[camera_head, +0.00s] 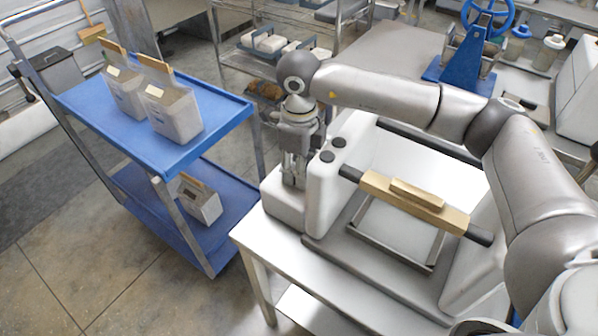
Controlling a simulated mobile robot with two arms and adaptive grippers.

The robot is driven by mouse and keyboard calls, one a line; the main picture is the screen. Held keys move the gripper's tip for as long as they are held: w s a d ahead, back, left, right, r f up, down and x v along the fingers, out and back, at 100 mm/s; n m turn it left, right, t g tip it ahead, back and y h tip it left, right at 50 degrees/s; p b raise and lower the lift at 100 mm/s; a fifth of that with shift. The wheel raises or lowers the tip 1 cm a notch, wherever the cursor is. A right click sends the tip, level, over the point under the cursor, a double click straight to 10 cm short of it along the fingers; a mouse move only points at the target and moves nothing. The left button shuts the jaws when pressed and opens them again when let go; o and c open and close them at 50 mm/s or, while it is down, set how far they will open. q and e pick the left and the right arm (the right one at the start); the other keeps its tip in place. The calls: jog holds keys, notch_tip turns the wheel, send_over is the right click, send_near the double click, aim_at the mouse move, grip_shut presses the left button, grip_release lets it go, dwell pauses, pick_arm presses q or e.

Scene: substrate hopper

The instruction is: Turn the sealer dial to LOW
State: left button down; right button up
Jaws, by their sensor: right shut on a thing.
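The sealer (323,195) is a pale machine on a white table, with a wooden-handled bar (415,200) across its frame. Two dark round buttons sit on top of its left post. A low pale block (280,208) stands at the left of that post. My right gripper (293,180) points down over this block, close beside the post, with its fingers closed. The sealer dial is hidden at the fingers, and its setting and the LOW mark cannot be read. My left gripper is out of view.
A blue two-shelf cart (190,155) stands at the left with pale bags (175,115) on top and one below. A white table (262,240) carries the sealer. A wire rack (265,25) and a blue press (465,65) are behind. Floor shows between cart and table.

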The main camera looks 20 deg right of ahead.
jog(key=shift+w+r, duration=0.1)
dwell(0.4)
jog(key=o, duration=1)
notch_tip(320, 180, up, 12)
